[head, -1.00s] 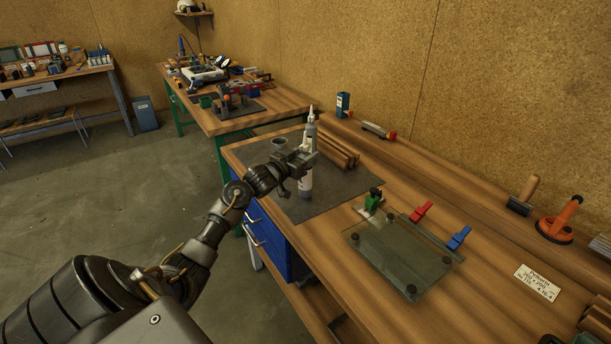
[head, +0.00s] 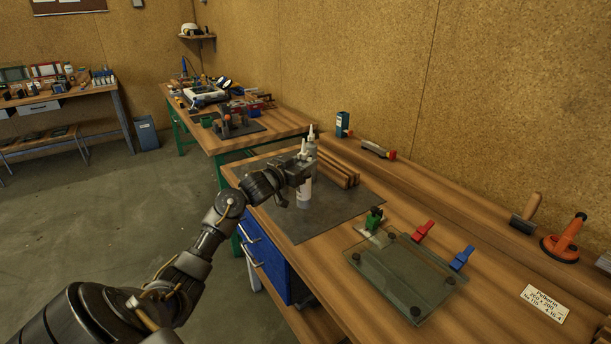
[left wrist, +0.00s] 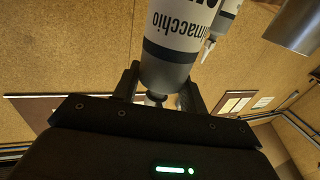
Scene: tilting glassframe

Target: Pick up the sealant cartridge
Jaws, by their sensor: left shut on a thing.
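My left gripper (head: 297,174) is shut on a white sealant cartridge (head: 304,193), which stands upright over the dark grey mat (head: 330,208). In the left wrist view the gripper (left wrist: 158,92) has its fingers on both sides of this cartridge (left wrist: 176,38), whose label text shows upside down. Whether its base touches the mat is hard to tell. A second cartridge (head: 312,145) with a pale nozzle stands just behind it, partly hidden; it also shows in the left wrist view (left wrist: 226,14). My right gripper is not in view.
Wooden strips (head: 340,168) lie right of the cartridges. A glass pane (head: 405,280) with green, red (head: 423,230) and blue (head: 462,258) clamps lies nearer on the bench. A metal cup (left wrist: 296,24) shows in the left wrist view. A blue drawer unit (head: 268,262) is below.

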